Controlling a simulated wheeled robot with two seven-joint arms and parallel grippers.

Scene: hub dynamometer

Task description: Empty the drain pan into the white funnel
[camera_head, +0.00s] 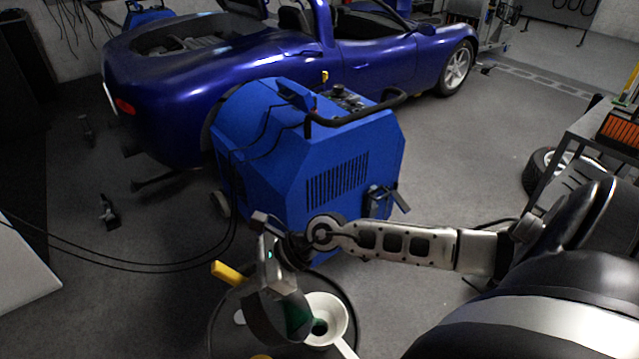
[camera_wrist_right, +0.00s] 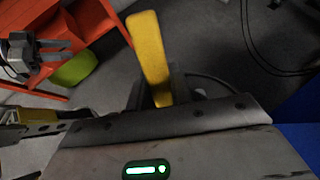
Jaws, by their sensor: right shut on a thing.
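My right gripper (camera_head: 240,277) is shut on the yellow handle (camera_head: 227,272), which also fills the top middle of the right wrist view (camera_wrist_right: 150,55). What looks like my left gripper (camera_wrist_right: 60,52) shows open and empty in the right wrist view.
The funnel sits over a dark round container (camera_head: 350,285). A blue machine (camera_head: 290,150) with a black handle stands close behind my right arm. Cables cross the floor at left. A blue car (camera_head: 230,70) is behind. An orange-red cart (camera_wrist_right: 105,20) and a green bowl (camera_wrist_right: 75,68) show in the wrist view.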

